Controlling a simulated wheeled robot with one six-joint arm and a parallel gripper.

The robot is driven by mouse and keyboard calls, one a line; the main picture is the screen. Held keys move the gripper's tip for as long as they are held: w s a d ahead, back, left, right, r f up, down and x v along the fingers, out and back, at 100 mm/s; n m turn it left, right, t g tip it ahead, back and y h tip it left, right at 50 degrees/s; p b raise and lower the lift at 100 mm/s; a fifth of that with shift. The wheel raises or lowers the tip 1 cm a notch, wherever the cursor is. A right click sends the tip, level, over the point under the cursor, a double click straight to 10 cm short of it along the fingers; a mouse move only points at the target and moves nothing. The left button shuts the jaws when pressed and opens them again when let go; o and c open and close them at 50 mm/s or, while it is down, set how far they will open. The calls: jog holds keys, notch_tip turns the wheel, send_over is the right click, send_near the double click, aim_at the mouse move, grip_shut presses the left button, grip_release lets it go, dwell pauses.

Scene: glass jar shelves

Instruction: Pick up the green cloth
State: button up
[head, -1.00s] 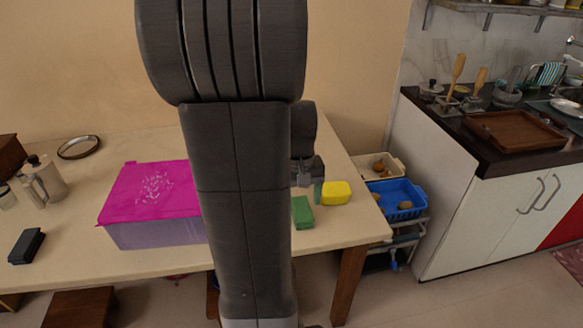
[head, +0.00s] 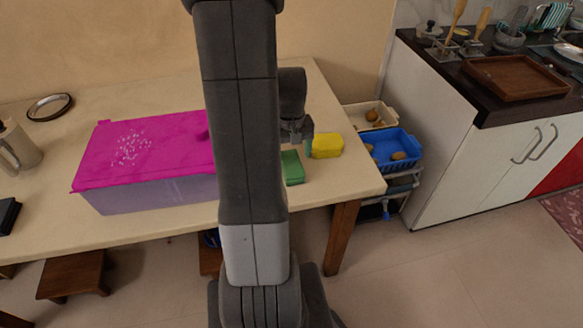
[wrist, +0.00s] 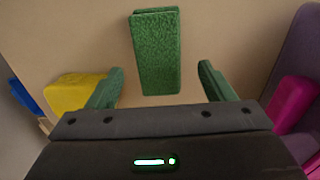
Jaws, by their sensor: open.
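The green cloth (head: 292,168) is a small folded block near the right end of the table. In the wrist view the green cloth (wrist: 157,52) lies ahead of my gripper (wrist: 158,85), centred between its two green fingertips and apart from them. My gripper is open and empty. In the head view my gripper (head: 297,142) is just behind and above the cloth, partly hidden by my arm.
A yellow block (head: 327,146) lies close to the right of the cloth. A purple box with a magenta cover (head: 150,150) stands to the left. Blue and cream baskets (head: 392,148) stand beyond the table's right edge. Bare tabletop lies in front of the cloth.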

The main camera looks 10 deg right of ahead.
aim_at(291, 162)
jog(key=shift+f, duration=2.35)
jog(key=c, duration=1)
jog(key=shift+c, duration=0.2)
jog(key=shift+r, duration=0.15)
notch_tip(291, 162, up, 10)
jog(key=shift+f+p, duration=0.1)
jog(key=shift+p, duration=0.25)
jog(key=o, duration=0.3)
jog(key=shift+c, duration=1.1)
jog(key=shift+s+d, duration=0.1)
